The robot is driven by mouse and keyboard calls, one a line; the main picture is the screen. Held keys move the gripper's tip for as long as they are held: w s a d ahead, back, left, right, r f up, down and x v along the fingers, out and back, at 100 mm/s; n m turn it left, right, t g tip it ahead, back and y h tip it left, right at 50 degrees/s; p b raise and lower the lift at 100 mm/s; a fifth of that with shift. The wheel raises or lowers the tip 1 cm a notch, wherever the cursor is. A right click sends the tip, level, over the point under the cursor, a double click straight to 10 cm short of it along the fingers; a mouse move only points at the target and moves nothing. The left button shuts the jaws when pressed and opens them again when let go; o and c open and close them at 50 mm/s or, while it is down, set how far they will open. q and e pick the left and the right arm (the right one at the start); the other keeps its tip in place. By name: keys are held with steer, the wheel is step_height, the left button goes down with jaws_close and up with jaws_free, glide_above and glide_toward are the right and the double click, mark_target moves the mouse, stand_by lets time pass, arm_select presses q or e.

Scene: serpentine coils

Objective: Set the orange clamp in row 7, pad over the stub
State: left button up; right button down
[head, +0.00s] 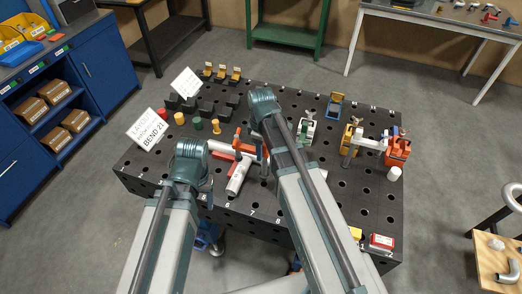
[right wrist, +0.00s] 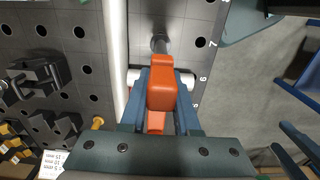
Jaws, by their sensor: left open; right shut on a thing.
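The orange clamp (right wrist: 162,88) is held between the fingers of my right gripper (right wrist: 160,108), which is shut on it. In the right wrist view a grey spindle end (right wrist: 158,43) projects beyond it toward the number 7. A white stub (right wrist: 187,78) shows on both sides under the clamp, near the number 6. In the head view this stub (head: 238,178) points to the front edge of the black table (head: 330,215). My right arm partly hides the clamp there. Whether the clamp touches the table cannot be told. My left gripper (head: 206,192) is open near the front left, mostly hidden by its arm.
A long white pipe (right wrist: 115,60) runs beside the clamp. Green (head: 306,130), yellow (head: 350,140) and another orange clamp (head: 398,150) stand to the right. Black blocks (head: 188,103) and coloured pegs (head: 179,118) stand at the left. The front right tabletop has free room.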

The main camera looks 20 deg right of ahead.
mark_target(261, 173)
steer(key=shift+f+b, duration=0.45)
steer(key=shift+f, duration=0.55)
steer(key=shift+f+b, duration=1.3)
steer(key=shift+b, duration=0.2)
steer(key=shift+f+b, duration=0.85)
steer(key=c, duration=0.6)
jaws_free()
steer(key=shift+o, duration=0.2)
steer(key=shift+r, duration=0.15)
step_height(261, 173, up, 14)
steer(key=p, duration=1.4)
steer(key=shift+f, duration=0.2)
steer(key=shift+f, duration=0.1)
